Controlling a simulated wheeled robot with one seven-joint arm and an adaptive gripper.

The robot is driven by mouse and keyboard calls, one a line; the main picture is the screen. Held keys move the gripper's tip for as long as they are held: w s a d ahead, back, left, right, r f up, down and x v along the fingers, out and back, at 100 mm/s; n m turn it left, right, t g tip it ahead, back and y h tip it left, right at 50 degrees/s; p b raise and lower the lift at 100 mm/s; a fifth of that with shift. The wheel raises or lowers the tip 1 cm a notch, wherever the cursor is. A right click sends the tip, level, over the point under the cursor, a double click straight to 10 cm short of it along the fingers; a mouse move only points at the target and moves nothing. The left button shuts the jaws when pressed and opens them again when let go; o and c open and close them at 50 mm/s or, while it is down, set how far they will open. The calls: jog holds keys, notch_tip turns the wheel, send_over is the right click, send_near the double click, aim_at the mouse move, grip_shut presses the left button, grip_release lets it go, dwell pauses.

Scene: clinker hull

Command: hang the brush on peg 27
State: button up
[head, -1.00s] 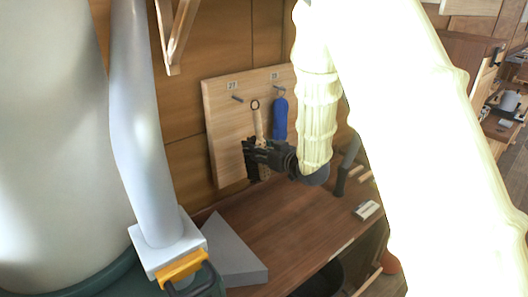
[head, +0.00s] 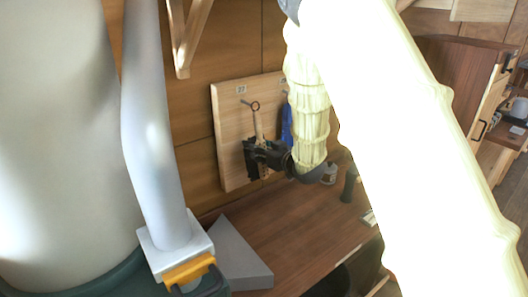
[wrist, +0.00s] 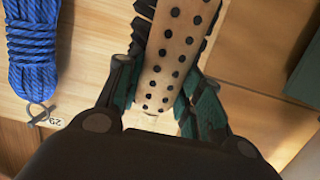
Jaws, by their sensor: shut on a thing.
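The brush (head: 258,124) is pale wood with a ring at its upper end and stands roughly upright in front of the peg board (head: 229,150). My gripper (head: 256,158) is shut on it below the handle. In the wrist view the brush (wrist: 172,55) shows rows of dark bristle tufts between the two fingers (wrist: 165,75). A peg (head: 244,102) sticks out under the left label (head: 241,89), whose number is too small to read surely. The ring appears just right of this peg; I cannot tell whether it is around it.
A blue rope coil (head: 287,125) hangs right of the brush, partly behind my arm; a label reading 29 (wrist: 56,122) is beside it in the wrist view. A grey wedge-shaped block (head: 243,258) lies on the wooden bench (head: 300,235). A dark cylinder (head: 349,186) stands farther right.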

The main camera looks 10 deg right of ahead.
jog(key=shift+b+x, duration=0.3)
jog(key=shift+x, duration=1.65)
jog(key=o, duration=1.2)
jog(key=shift+c, duration=0.2)
